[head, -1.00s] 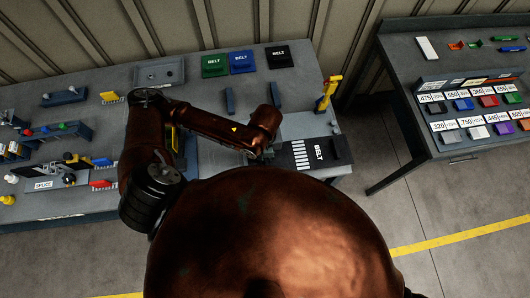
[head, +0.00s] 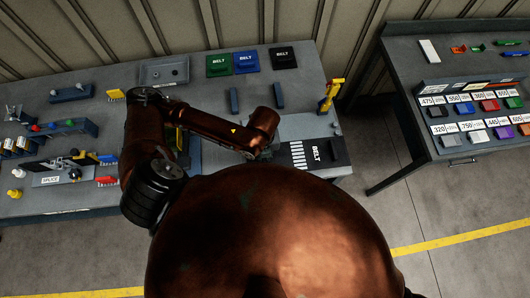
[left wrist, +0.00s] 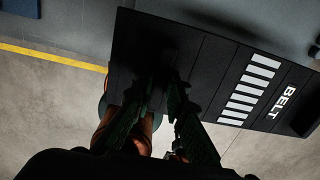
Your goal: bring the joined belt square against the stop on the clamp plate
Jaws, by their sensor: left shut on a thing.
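The black belt (head: 337,151) with white bars and a "BELT" label lies near the front right of the bench in the head view. In the left wrist view the belt (left wrist: 212,73) spans the upper middle, with the bars towards its right end. My left gripper (left wrist: 160,108) is shut on the belt's near edge; dark shadow hides the exact contact. In the head view my forearm covers most of that gripper and the belt's left part. A grey plate (head: 292,127) lies just behind the belt; I cannot make out the stop. My right gripper is out of view.
A yellow lever (head: 329,96) stands at the bench's right end. Two blue-grey posts (head: 234,100) (head: 278,95) rise behind my forearm. Green, blue and black belt blocks (head: 246,63) line the back. A second table (head: 455,60) with coloured blocks stands right, across a floor gap.

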